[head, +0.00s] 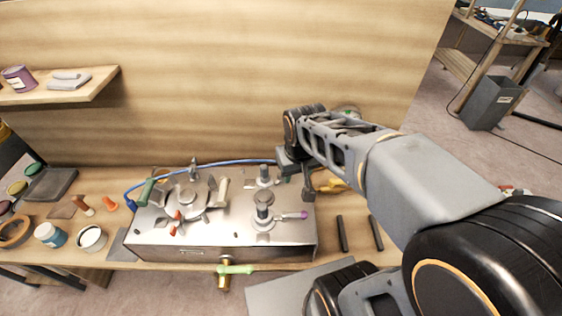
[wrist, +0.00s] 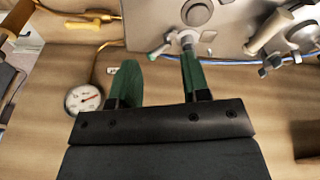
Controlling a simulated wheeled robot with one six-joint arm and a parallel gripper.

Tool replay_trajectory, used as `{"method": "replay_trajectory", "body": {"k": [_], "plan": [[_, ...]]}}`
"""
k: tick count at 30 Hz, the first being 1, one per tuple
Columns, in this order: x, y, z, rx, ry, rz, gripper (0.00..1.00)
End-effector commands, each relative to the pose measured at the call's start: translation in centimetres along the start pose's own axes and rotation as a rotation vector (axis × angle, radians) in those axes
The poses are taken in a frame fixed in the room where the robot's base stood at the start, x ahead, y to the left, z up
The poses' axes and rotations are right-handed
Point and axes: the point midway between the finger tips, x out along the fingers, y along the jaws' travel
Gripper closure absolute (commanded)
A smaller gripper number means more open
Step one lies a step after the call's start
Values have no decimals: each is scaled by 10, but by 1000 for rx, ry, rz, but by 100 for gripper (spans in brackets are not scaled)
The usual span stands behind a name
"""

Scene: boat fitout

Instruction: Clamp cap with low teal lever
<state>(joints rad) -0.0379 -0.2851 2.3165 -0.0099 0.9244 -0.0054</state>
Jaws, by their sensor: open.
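A brushed metal box (head: 210,235) stands on the bench and carries several clamp fittings. A round cap-like knob (wrist: 197,12) shows at the top of the wrist view. Just below it is a small pale pivot with a short lever ending in a teal-green tip (wrist: 156,50). My gripper (wrist: 160,75) is open, with green fingers either side of that tip's line. The right finger overlaps the pivot in the picture; I cannot tell whether it touches. In the head view my gripper (head: 296,180) is at the box's back right corner and the teal lever is not clearly visible there.
A blue cable (head: 225,162) runs behind. Dark bars (head: 342,233) lie at right.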

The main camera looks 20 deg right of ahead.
Motion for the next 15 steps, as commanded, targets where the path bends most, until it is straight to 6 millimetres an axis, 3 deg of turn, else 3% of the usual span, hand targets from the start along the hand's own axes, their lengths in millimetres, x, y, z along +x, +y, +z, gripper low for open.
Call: {"method": "replay_trajectory", "body": {"k": [2,12,15], "plan": [[15,-3,-24,-28,-48,4,65],[74,-14,-124,-205,-237,26,98],[94,-18,-151,-272,-292,31,100]]}}
